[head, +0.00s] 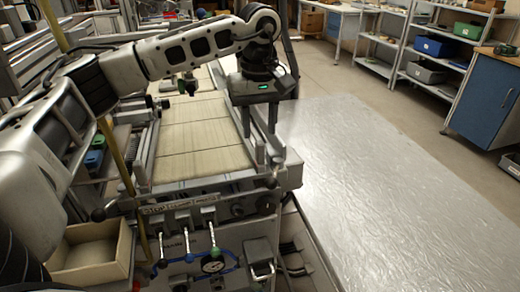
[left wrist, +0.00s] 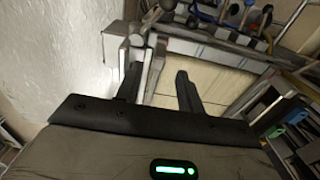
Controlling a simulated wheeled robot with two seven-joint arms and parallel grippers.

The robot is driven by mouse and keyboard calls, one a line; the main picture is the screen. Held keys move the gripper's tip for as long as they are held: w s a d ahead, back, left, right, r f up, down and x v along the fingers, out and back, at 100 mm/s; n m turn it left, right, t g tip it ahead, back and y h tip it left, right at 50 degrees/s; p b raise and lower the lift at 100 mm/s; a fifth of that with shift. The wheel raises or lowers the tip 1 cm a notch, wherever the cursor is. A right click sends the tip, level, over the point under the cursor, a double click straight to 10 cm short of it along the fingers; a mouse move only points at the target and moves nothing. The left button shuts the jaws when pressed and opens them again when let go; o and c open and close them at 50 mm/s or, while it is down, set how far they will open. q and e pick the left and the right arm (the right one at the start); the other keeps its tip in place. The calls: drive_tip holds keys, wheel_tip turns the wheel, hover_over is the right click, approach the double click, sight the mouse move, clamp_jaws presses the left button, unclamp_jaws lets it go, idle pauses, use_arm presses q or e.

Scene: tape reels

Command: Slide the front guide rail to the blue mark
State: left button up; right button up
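The front guide rail is a grey metal rail along the right side of the conveyor (head: 203,136); it shows in the head view (head: 234,112), partly behind my gripper. Short metal posts (head: 261,152) stand at its near end. My left gripper (head: 259,134) points down above these posts, fingers apart. In the left wrist view, my left gripper (left wrist: 158,70) has its fingers spread, with a metal bar (left wrist: 154,72) showing between them; I cannot tell whether they touch it. Bluish patches show on the conveyor's end strip (left wrist: 205,50); I cannot tell whether one is the blue mark.
A control panel with levers and blue hoses (head: 212,264) is at the conveyor's near end. A cardboard-coloured bin (head: 92,252) stands at lower left. Shelves (head: 432,50) and a blue cabinet (head: 485,100) stand farther back.

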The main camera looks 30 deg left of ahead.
sight(260, 142)
use_arm(q)
wheel_tip(260, 142, down, 5)
drive_tip(key=b, duration=0.2)
drive_tip(key=shift+f+b, duration=0.1)
drive_tip(key=shift+b, duration=0.25)
drive_tip(key=shift+w, duration=0.1)
clamp_jaws()
